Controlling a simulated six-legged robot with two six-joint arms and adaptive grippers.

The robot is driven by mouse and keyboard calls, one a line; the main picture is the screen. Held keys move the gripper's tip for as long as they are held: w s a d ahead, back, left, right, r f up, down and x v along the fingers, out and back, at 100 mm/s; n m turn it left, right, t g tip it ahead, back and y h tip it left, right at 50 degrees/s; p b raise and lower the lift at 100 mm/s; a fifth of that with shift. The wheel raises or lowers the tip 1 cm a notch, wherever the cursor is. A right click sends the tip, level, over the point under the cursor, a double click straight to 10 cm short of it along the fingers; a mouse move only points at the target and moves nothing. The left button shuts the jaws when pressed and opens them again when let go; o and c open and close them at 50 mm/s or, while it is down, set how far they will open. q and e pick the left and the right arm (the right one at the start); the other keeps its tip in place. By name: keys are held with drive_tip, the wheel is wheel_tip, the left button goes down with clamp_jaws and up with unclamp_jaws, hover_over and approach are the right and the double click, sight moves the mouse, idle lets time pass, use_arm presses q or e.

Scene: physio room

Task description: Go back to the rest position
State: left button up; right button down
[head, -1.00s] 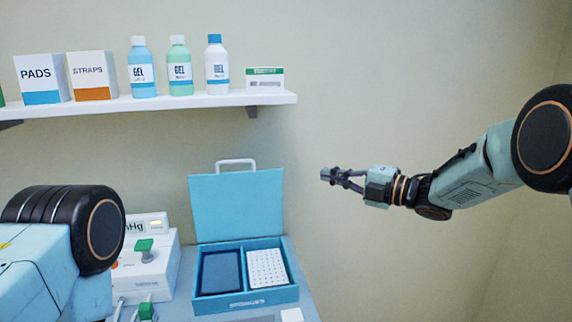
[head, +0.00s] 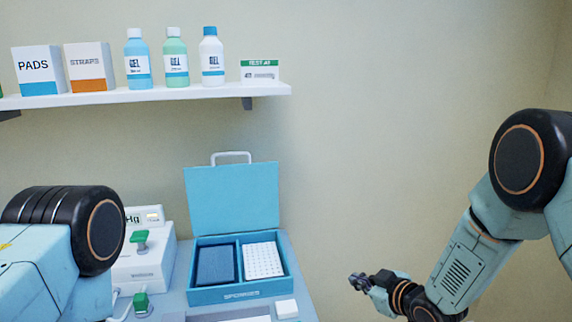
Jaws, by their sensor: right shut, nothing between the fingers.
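My right gripper (head: 358,282) is shut and empty, low in the head view, in the open space to the right of the table. It touches nothing that I can see. Its arm comes in from the right edge and bends downward at the elbow. My left arm shows only as a large joint and link at the lower left; its gripper is out of the picture.
An open blue case (head: 240,293) with a dark pad (head: 215,264) and a white dotted pad (head: 263,260) stands on the table (head: 300,291). A white device (head: 148,265) is left of it. A shelf (head: 180,94) holds boxes and bottles. The wall side at right is clear.

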drive_tip(key=s+d+f+m+g+h+b, duration=0.15)
drive_tip(key=s+f+m, duration=0.25)
drive_tip(key=s+f, duration=0.45)
drive_tip(key=s+d+f+m+g+h+b, duration=0.1)
drive_tip(key=s+f, duration=0.4)
drive_tip(key=s, duration=0.6)
drive_tip(key=s+d+f+m+g+h+b, duration=0.1)
drive_tip(key=s+f+g, duration=0.4)
drive_tip(key=s, duration=0.7)
drive_tip(key=s+d+f+m+g+h+b, duration=0.1)
drive_tip(key=s+f, duration=0.5)
drive_tip(key=s, duration=0.6)
drive_tip(key=d+m+g+b, duration=0.1)
drive_tip(key=m+g+b, duration=0.1)
drive_tip(key=g+b, duration=0.1)
drive_tip(key=shift+s+f+h, duration=0.2)
drive_tip(key=shift+h, duration=0.15)
